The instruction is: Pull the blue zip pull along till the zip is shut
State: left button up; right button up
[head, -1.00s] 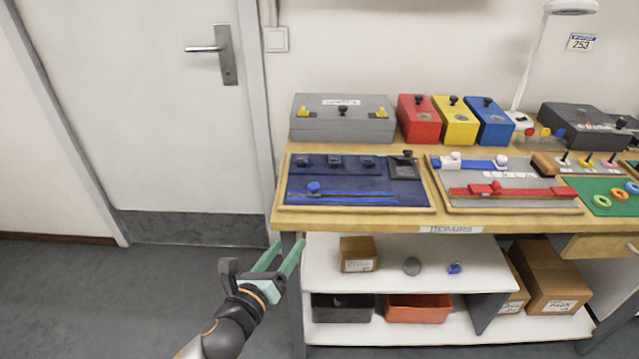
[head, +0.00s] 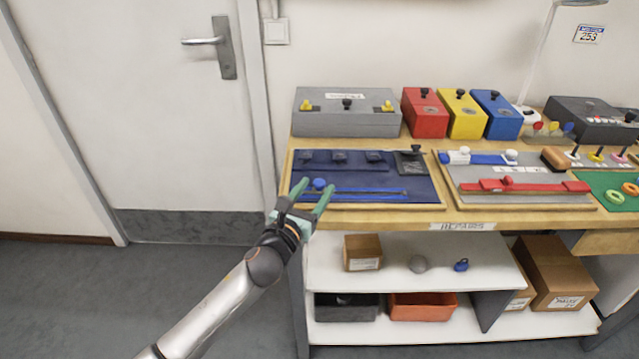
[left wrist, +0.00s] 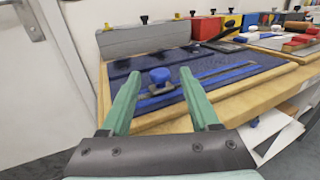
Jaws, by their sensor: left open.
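The blue zip pull (head: 319,184) stands at the left end of the zip (head: 360,192), on the dark blue board (head: 415,189) at the left of the bench. The zip runs as a blue strip from the pull to the right. My left gripper (head: 308,188) is open at the board's front left edge, its green fingers pointing at the pull. In the left wrist view the pull (left wrist: 160,76) shows beyond and between the two fingers (left wrist: 157,92), apart from both. My right gripper is not in view.
A grey box (head: 345,122) stands behind. A second board with a red strap (head: 500,186) lies to the right. The door side at left is free.

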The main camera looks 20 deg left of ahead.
pick_arm(q)
jog(key=shift+w+d, duration=0.2)
jog(key=shift+w, duration=1.25)
grip_shut()
dwell(0.4)
